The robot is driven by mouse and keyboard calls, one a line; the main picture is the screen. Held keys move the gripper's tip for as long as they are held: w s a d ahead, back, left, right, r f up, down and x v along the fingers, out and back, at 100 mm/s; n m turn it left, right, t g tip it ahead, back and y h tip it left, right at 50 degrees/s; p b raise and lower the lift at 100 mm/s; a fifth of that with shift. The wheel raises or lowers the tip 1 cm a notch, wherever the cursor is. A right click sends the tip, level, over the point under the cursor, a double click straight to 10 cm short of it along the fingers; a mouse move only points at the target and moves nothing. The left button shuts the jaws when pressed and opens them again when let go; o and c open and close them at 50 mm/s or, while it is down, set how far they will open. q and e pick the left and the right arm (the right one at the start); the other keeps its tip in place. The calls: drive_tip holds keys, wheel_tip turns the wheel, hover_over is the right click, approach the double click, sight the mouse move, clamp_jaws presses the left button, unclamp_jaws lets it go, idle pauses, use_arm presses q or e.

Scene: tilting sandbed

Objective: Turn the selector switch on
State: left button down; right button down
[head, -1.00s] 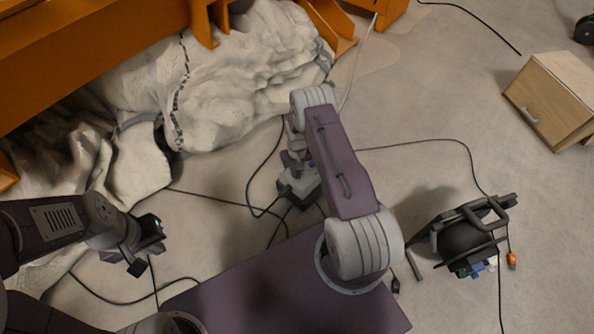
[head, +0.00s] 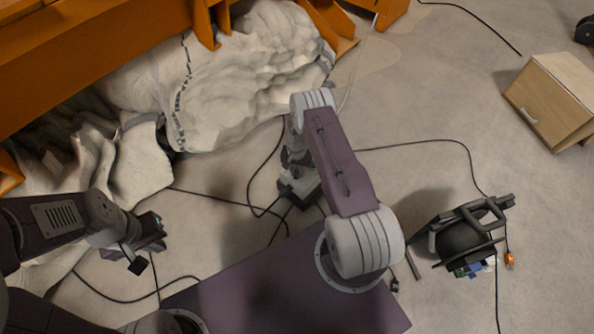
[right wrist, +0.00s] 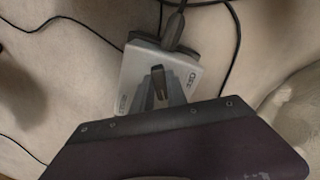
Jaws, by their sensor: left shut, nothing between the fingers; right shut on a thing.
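The selector switch is a small grey box on the floor; part of it shows in the head view (head: 298,190) below my right wrist. In the right wrist view the box (right wrist: 192,68) has a cable entering its top edge and printed labels near two corners. My left gripper (head: 143,262) is shut and empty at the left, well away from the box.
Dark cables (head: 215,197) run over the floor around the box. A pale rocky sandbed (head: 235,95) in an orange frame (head: 80,55) lies behind. A black caged device (head: 468,238) and a wooden cabinet (head: 555,100) stand at the right, with open floor between.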

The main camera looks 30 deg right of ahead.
sight(297, 173)
drive_tip(key=shift+m, duration=0.3)
drive_tip(key=c, duration=1.3)
unclamp_jaws()
wheel_tip(297, 173, up, 9)
drive_tip(key=p, duration=0.5)
